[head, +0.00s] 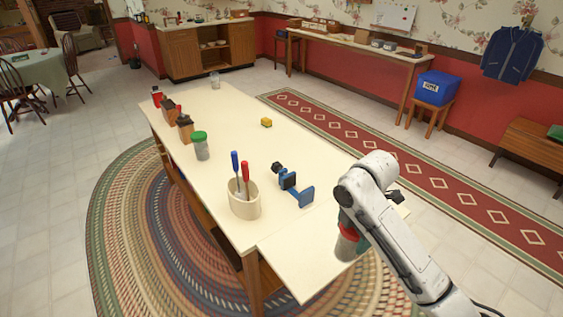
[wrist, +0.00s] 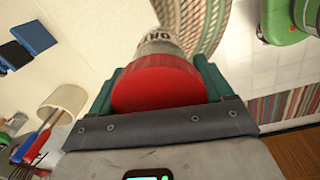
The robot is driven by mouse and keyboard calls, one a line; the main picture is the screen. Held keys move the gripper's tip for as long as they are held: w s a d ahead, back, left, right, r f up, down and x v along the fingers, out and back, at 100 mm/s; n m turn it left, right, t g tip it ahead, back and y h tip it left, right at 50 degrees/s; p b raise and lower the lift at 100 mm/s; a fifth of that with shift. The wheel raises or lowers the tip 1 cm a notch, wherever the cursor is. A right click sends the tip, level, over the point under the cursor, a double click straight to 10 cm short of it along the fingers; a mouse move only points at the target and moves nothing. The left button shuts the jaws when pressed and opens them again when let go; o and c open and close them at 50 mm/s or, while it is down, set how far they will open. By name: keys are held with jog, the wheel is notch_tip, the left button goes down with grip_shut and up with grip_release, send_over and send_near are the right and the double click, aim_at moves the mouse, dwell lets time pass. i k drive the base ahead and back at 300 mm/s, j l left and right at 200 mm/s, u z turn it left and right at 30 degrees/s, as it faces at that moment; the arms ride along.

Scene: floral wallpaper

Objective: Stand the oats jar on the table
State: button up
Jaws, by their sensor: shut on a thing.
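My gripper (head: 345,218) is shut on the oats jar (head: 347,243), a clear grey-looking jar with a red lid. In the head view the jar looks about upright at the near right end of the cream table (head: 225,112); I cannot tell whether its base touches the top. In the wrist view the jar's red lid (wrist: 158,84) fills the space between the green fingers of my gripper (wrist: 165,90), with part of a dark-lettered label beyond it. My arm hides part of the jar.
A cream holder (head: 244,204) with red and blue-handled screwdrivers and a blue clamp (head: 292,187) stand near. A green-lidded jar (head: 201,148), brown house-shaped boxes and a yellow block (head: 266,122) are farther back. The table's middle is mostly clear; its edge is close to the jar.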

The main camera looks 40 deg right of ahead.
aim_at(307, 154)
jog(key=i+z, duration=0.2)
jog(key=i, duration=0.4)
jog(key=i+j+z, duration=0.2)
jog(key=i, duration=0.4)
jog(key=i+z, duration=0.2)
jog(key=i, duration=0.4)
